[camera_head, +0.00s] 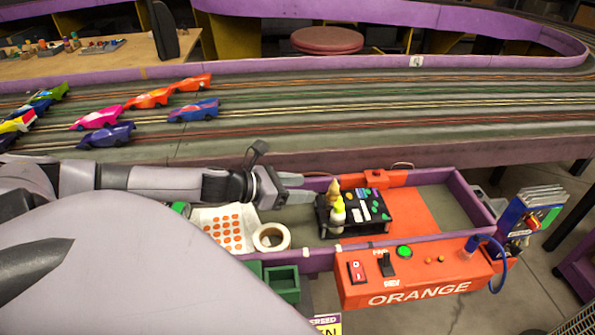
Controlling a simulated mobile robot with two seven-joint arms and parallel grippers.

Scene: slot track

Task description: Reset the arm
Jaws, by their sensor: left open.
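My left arm comes in from the left, and its gripper (302,187) is open over the purple-edged tray (469,199) in front of the track. Nothing shows between its fingers. The fingertips point right, just left of a small yellow-and-white bottle (338,216) and a black stand (366,209) with green pieces. I cannot tell whether they touch. A roll of white tape (271,237) lies below the gripper. My right gripper is not in view.
An orange control box (415,275) with switches and a green button is fixed at the tray's front. Several toy cars, including a blue one (194,111), stand on the slot track (400,120) behind. A sheet with orange dots (226,228) lies left of the tape. The tray's right end is clear.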

